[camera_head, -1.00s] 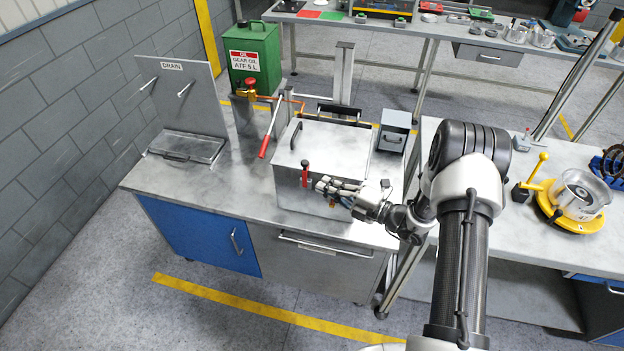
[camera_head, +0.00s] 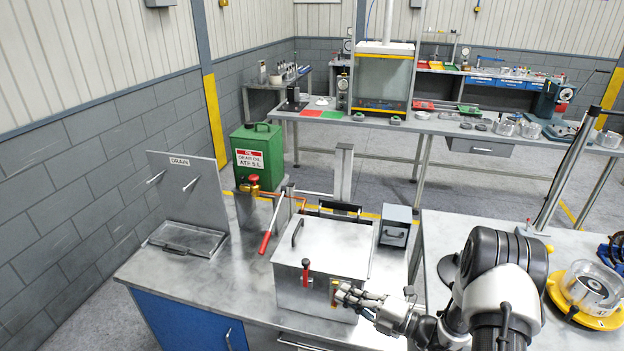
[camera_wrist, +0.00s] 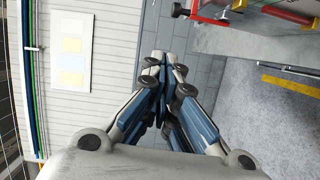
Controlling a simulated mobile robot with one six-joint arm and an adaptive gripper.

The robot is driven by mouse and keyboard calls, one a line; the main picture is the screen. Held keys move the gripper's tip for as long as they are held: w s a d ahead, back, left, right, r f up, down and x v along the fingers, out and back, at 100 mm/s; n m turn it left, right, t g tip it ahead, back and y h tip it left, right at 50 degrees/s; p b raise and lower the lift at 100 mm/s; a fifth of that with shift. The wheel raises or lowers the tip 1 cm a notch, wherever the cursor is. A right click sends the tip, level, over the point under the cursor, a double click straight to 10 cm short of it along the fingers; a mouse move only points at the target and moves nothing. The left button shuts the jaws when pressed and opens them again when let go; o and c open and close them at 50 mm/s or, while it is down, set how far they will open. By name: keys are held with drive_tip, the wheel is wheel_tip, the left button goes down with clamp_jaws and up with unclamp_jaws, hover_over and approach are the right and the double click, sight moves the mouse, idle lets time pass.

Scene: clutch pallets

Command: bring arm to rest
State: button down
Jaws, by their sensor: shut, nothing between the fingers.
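My gripper (camera_head: 345,291) is at the front right of the steel box, with its fingertips close to the box's front face in the head view. I cannot tell whether they touch it. In the wrist view my gripper (camera_wrist: 160,60) has its fingers drawn together with nothing between them. My arm comes in from the lower right of the head view and is bent at the elbow. The steel box (camera_head: 340,250) has a closed lid with a bar handle, and a red-handled lever (camera_head: 305,270) on its front.
The box stands on a steel bench (camera_head: 190,270) with a drain tray (camera_head: 185,240), a red pump lever (camera_head: 268,238) and a green oil can (camera_head: 258,155). A small grey box (camera_head: 396,226) is beside it. A yellow fixture (camera_head: 600,318) is on the right bench.

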drive_tip(key=s+a+r+n+g+h+b, duration=0.2)
drive_tip(key=s+a+r+n+g, duration=0.4)
drive_tip(key=s+n, duration=0.45)
drive_tip(key=s+a+r+n+g+h+b, duration=0.15)
drive_tip(key=s+a+r+n+g, duration=0.45)
drive_tip(key=n, duration=0.7)
drive_tip(key=s+d+r+n+t+h+b, duration=0.1)
drive_tip(key=s+d+n+h, duration=0.4)
drive_tip(key=n, duration=0.5)
drive_tip(key=s+d+r+n+t+h+b, duration=0.2)
drive_tip(key=s+d+n+t+h+b, duration=0.1)
drive_tip(key=s+d+n+t+h, duration=0.2)
drive_tip(key=shift+s+d+r+n, duration=0.25)
drive_tip(key=shift+s+d+n, duration=0.85)
drive_tip(key=shift+s+n, duration=1.35)
drive_tip(key=shift+w+n+h, duration=0.25)
drive_tip(key=shift+w+n, duration=0.15)
drive_tip(key=shift+w, duration=0.05)
